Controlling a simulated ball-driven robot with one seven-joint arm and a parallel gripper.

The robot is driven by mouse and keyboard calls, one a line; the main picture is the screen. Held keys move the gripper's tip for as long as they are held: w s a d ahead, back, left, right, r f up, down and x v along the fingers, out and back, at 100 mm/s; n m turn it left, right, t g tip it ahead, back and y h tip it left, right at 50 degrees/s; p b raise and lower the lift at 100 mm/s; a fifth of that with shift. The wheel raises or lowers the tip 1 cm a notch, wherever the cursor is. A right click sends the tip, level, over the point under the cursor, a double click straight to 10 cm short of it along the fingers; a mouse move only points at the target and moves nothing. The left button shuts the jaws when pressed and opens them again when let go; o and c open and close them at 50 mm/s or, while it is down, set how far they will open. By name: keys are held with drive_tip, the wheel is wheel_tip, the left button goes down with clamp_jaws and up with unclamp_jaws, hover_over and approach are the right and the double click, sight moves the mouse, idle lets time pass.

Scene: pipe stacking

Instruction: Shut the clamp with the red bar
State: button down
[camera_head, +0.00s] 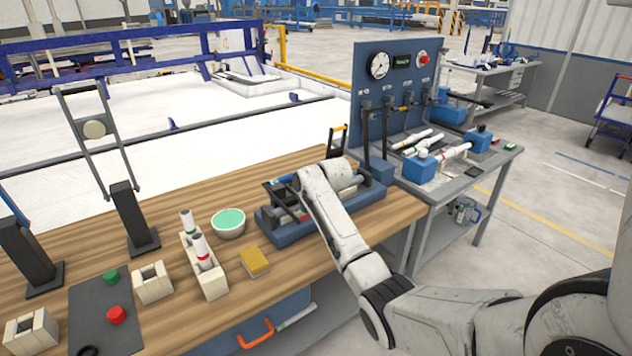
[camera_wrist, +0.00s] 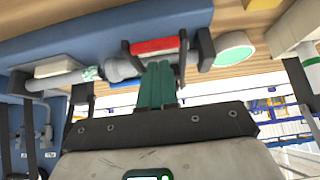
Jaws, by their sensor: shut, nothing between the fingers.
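In the wrist view, the red bar (camera_wrist: 155,46) spans between two dark clamp arms (camera_wrist: 203,48) above a blue base (camera_wrist: 90,32). A grey pipe (camera_wrist: 118,70) lies along the base by the bar. My gripper (camera_wrist: 158,68) has its teal fingers together and empty. Their tips are at the red bar in the picture; I cannot tell whether they touch it. In the head view, the blue base (camera_head: 285,236) stands on the wooden bench, with dark clamp parts on it.
A dark mat (camera_head: 97,312) has red and green buttons. A gauge panel (camera_head: 395,75) rises behind, to the right.

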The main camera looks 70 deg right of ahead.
drive_tip(key=r, duration=0.1)
drive_tip(key=r+p, duration=0.1)
drive_tip(key=shift+w+d+r, duration=0.1)
drive_tip(key=shift+w+r, duration=0.1)
drive_tip(key=shift+r, duration=0.2)
drive_tip(key=b+v, duration=0.1)
drive_tip(key=v, duration=0.9)
drive_tip(key=shift+b, duration=0.3)
drive_tip(key=shift+d, duration=0.1)
drive_tip(key=a+f+n+g+y, duration=0.1)
drive_tip(key=a+f, duration=0.4)
drive_tip(key=a, duration=0.4)
drive_tip(key=s+a+f+n+y, duration=0.1)
drive_tip(key=a+f, duration=0.4)
drive_tip(key=a, duration=0.3)
drive_tip(key=a+f+g+y, duration=0.1)
drive_tip(key=a+f, duration=0.4)
drive_tip(key=a, duration=0.4)
drive_tip(key=s+a+f+n+g, duration=0.1)
drive_tip(key=s+a+f, duration=0.1)
drive_tip(key=s+a, duration=0.5)
drive_tip(key=s+a+f+n+g, duration=0.2)
drive_tip(key=s+a, duration=0.5)
drive_tip(key=s, duration=0.5)
drive_tip(key=shift+s+a+f, duration=0.35)
drive_tip(key=shift+f, duration=0.5)
